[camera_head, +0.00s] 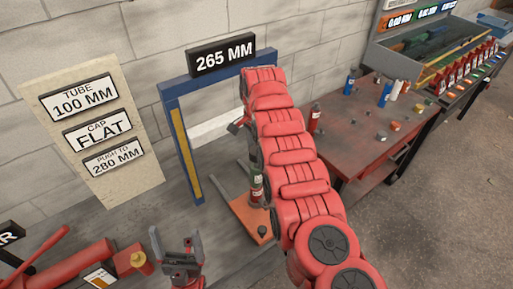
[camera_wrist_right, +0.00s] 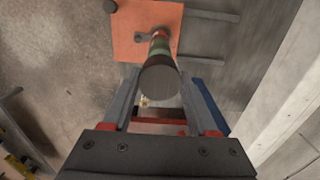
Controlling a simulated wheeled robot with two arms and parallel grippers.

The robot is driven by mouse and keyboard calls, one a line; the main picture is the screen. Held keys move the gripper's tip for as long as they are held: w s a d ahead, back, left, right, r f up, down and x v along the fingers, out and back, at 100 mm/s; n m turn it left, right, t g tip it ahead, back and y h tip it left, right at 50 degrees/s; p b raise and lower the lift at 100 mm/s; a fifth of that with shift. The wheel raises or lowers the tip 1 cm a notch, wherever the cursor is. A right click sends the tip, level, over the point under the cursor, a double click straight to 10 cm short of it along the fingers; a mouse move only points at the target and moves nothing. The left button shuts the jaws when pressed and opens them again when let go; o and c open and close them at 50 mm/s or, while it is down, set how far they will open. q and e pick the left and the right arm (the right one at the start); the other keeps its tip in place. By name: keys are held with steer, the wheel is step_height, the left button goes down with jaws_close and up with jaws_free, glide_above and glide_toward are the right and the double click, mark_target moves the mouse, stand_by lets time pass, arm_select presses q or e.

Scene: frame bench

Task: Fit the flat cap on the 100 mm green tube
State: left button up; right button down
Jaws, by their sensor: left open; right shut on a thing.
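The green tube (camera_head: 257,182) stands upright on the orange plate (camera_head: 246,216) on the bench. In the right wrist view, green and red bands of the tube (camera_wrist_right: 159,47) show below a dark round flat-faced piece (camera_wrist_right: 160,82), which looks like the flat cap. My right gripper (camera_wrist_right: 160,85) is shut on this piece, above and in line with the tube. Whether it is seated on the tube or just over it, I cannot tell. In the head view my red right arm hides most of that gripper. My left gripper (camera_head: 181,258) is open and empty at the lower left.
A blue frame (camera_head: 178,135) with a yellow strip and a "265 MM" sign (camera_head: 221,55) stands behind. A board (camera_head: 96,125) reads tube 100 MM, cap flat, push to 280 MM. A red table (camera_head: 360,140) with loose parts and a rack (camera_head: 440,60) lie right.

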mark_target(256, 152)
stand_by(0.7)
steer(key=shift+b, duration=0.4)
steer(key=shift+b, duration=0.75)
stand_by(0.7)
steer(key=shift+f+b, duration=1.15)
steer(key=shift+f, duration=0.75)
steer(key=shift+c, duration=0.5)
jaws_free()
